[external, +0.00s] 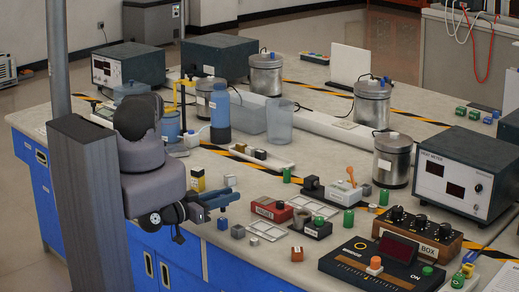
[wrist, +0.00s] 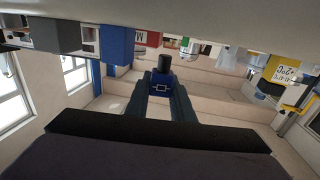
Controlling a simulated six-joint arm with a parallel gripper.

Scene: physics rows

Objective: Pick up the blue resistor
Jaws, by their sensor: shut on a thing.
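The blue resistor (wrist: 161,84), a small block with a white resistor symbol and a dark round knob, is between the two fingers of my gripper (wrist: 161,92) in the wrist view. The fingers are shut on its sides. In the external view my gripper (external: 222,197) is stretched out sideways at the near left edge of the bench, above its top. The held block is hard to tell from the fingers there.
Another blue block (external: 222,223) and a grey block (external: 238,231) stand at the bench edge near my gripper. A red box (external: 270,210) and a control panel (external: 375,268) are to the right. The wrist view appears upside down.

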